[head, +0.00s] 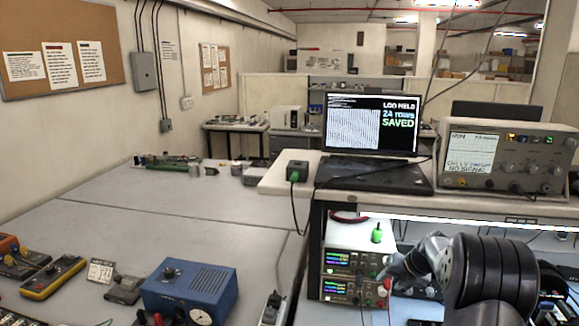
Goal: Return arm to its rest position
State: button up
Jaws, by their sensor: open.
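My arm comes in at the lower right, its dark rounded links filling that corner. My gripper (391,272) points left, at the front of the stacked instruments (340,262) under the raised shelf. It is open, but its fingers are small and partly hidden, and I cannot tell whether they touch the instruments or a red part beside them. A small green object (377,234) stands upright just above the gripper. I see nothing held. No sealed cylinder can be made out.
The shelf (290,177) above the gripper carries a laptop (371,135) and an oscilloscope (507,157). Cables hang at its left. A blue box (189,291) and a yellow meter (53,277) lie at the lower left. The grey bench (150,215) is clear in its middle.

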jog(key=shift+w+a+f, duration=0.1)
jog(key=shift+w+f, duration=0.05)
dwell(0.3)
jog(key=b+v, duration=0.2)
jog(key=v, duration=0.9)
jog(key=x, duration=0.7)
jog(key=p+x, duration=0.1)
jog(key=x, duration=0.3)
jog(key=shift+s+f, duration=0.25)
jog(key=shift+f, duration=0.05)
jog(key=shift+s+a+b, duration=0.1)
jog(key=shift+s+b, duration=0.2)
jog(key=shift+b, duration=0.25)
jog(key=shift+s+r+b, duration=0.1)
jog(key=shift+s+b, duration=0.05)
jog(key=shift+b, duration=0.65)
jog(key=shift+r, duration=0.25)
